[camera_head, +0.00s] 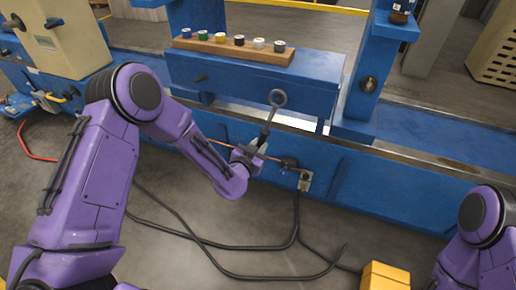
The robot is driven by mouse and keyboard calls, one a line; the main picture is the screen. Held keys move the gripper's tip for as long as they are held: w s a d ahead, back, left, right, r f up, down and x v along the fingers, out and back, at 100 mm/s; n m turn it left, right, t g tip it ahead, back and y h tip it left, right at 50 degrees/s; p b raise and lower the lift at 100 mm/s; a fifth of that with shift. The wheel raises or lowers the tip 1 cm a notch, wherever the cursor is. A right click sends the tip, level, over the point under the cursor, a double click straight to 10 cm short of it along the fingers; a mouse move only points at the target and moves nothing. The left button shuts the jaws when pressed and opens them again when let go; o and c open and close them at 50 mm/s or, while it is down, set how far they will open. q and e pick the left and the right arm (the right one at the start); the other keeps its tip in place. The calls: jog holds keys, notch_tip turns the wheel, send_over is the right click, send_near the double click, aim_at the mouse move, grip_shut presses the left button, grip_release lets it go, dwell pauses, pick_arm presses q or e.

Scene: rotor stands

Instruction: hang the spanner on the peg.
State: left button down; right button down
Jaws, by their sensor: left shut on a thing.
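My left gripper (262,138) is shut on the spanner (277,98) and holds it up in front of the blue bench. The spanner's grey ring end points up, near the right part of the blue beam's front face; I cannot tell whether it touches the beam. Its lower part is hidden in the gripper. A small dark peg (201,78) seems to stick out of the beam's front face, left of the ring and apart from it. Part of my right arm shows at the lower right, but its gripper is out of view.
A wooden strip (235,50) with several coloured small cylinders lies on top of the blue beam (240,84). A blue upright (362,80) stands to the right. Black cables (240,247) lie on the floor. A yellow block (385,276) is at the bottom right.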

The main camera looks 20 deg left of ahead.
pick_arm(q)
jog(key=shift+w+f, duration=0.1)
jog(key=shift+w, duration=0.75)
jog(key=shift+f+b, duration=0.1)
jog(key=shift+b, duration=0.25)
jog(key=shift+f+b, duration=0.35)
jog(key=shift+f, duration=0.15)
